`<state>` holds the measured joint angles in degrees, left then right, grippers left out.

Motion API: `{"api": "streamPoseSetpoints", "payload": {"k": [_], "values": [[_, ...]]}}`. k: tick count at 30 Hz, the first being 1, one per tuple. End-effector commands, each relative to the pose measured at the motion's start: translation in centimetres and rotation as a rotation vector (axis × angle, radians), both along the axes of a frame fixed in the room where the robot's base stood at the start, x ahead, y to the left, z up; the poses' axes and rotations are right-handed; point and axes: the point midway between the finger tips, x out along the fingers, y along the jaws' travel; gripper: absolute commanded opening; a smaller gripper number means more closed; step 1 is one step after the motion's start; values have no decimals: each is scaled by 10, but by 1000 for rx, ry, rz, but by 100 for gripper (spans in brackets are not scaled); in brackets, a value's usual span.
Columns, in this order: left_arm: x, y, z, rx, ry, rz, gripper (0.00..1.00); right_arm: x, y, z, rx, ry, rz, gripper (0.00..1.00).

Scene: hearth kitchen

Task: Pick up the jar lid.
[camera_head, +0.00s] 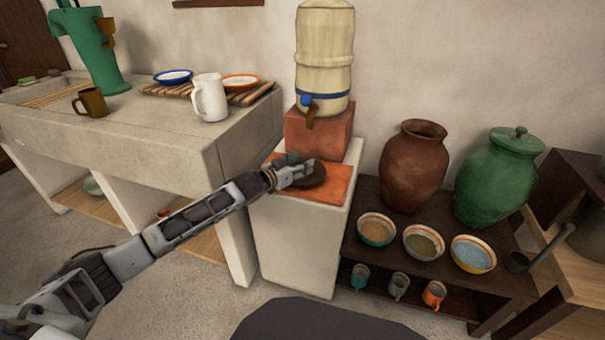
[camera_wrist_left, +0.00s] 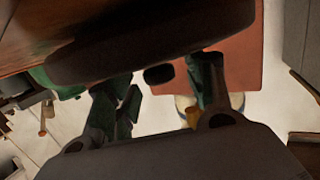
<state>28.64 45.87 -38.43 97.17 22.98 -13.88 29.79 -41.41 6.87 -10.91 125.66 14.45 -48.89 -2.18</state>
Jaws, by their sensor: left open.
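The jar lid (camera_head: 317,177) is a dark brown disc lying on the orange top of the white pedestal. In the left wrist view, which looks upside down, its dark underlit disc (camera_wrist_left: 150,40) fills the upper part, and a small dark knob (camera_wrist_left: 158,75) sticks out from it. My left gripper (camera_head: 297,172) is at the lid's left side in the head view, partly covering it. In the wrist view its two fingers (camera_wrist_left: 160,92) stand apart, with the knob between their tips. I cannot tell whether a finger touches it. My right gripper is not in view.
A red block (camera_head: 318,133) bearing a water dispenser (camera_head: 325,60) stands just behind the lid. An open brown jar (camera_head: 413,165) and a lidded green jar (camera_head: 497,180) stand on the low shelf to the right. The stone counter (camera_head: 150,135) is at left.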

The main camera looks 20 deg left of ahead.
Motion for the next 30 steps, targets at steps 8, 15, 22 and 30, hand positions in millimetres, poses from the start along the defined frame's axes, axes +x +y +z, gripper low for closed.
{"api": "streamPoseSetpoints", "payload": {"k": [8, 15, 22, 30], "values": [[0, 0, 0, 0, 0, 0, 53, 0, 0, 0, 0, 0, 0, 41], [0, 0, 0, 0, 0, 0, 28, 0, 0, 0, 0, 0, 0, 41], [0, 0, 0, 0, 0, 0, 0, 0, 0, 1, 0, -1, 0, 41], [0, 0, 1, 0, -2, 0, 0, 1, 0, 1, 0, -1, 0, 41]]}}
